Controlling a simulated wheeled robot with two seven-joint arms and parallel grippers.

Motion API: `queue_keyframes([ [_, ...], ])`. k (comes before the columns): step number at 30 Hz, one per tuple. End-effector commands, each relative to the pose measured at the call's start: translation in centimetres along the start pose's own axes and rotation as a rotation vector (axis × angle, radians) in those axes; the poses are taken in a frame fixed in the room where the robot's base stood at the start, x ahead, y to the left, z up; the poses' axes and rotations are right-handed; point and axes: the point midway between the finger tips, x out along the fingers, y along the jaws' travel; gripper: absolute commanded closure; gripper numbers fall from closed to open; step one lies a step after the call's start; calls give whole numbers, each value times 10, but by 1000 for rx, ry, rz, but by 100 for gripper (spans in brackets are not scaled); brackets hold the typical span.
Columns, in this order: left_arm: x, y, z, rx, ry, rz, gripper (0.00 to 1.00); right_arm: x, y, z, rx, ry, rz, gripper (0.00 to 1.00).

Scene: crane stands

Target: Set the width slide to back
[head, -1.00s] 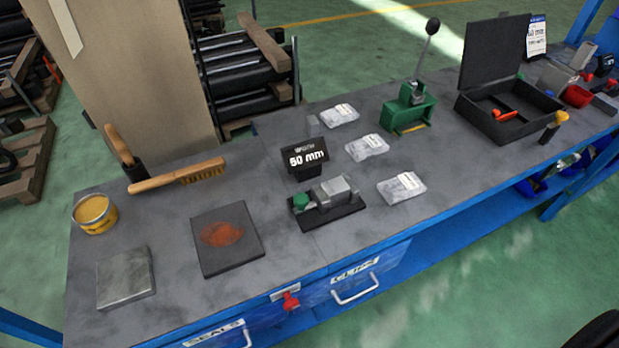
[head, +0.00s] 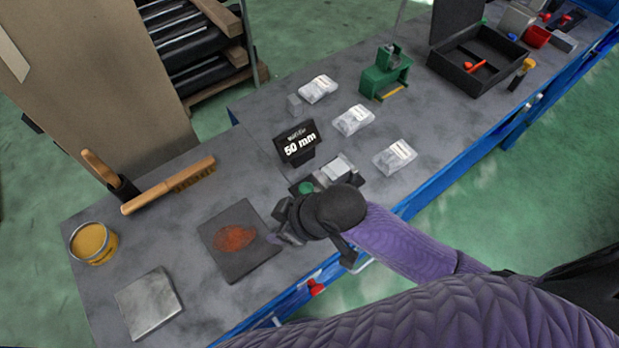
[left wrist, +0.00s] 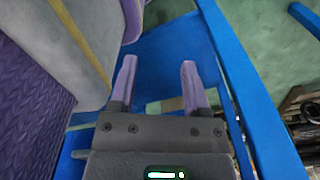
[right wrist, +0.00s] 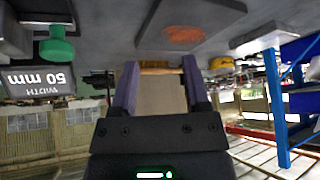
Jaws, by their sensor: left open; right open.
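The width slide is a dark base with a silver block (head: 335,168) and a green knob (head: 306,187), in front of the sign reading 50 mm (head: 299,144). My right gripper (head: 275,237) covers part of the slide, so the block's position on its base is partly hidden. In the right wrist view the green knob (right wrist: 57,46) and the upside-down sign (right wrist: 40,80) lie left of the gripper. The right gripper (right wrist: 159,75) is open, nothing between its fingers, apart from the knob. My left gripper (left wrist: 158,80) is open and empty, with blue bench framework beyond it.
A dark plate with a rust-coloured patch (head: 236,238) lies left of the right gripper. A brush (head: 170,184), a yellow tin (head: 93,242) and a metal plate (head: 148,302) are further left. Clear bags (head: 394,157), a green press (head: 384,76) and an open black case (head: 478,62) are to the right.

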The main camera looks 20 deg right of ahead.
Motion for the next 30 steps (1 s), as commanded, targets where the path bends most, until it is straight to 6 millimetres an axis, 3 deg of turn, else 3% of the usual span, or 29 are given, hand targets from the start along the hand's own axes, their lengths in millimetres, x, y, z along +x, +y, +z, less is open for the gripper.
queue_keyframes([
  [3,-4,1,-1,0,1,1,40,-8,6,-22,-174,6,-62,40],
  [6,-7,0,-2,0,3,0,40,-20,22,-27,-304,-38,-107,40],
  [12,-13,-3,-3,3,5,-5,40,-65,90,-12,-339,-174,-115,40],
  [16,-13,-7,-3,5,6,-11,40,-81,111,-6,-296,-199,-107,40],
  [19,-10,-9,-2,6,5,-14,40,-72,112,-2,-289,-202,-109,40],
  [27,8,-7,-1,5,3,-12,40,-8,106,13,-291,-204,-110,40],
  [30,12,-6,0,4,2,-9,40,6,105,16,-290,-203,-110,40],
])
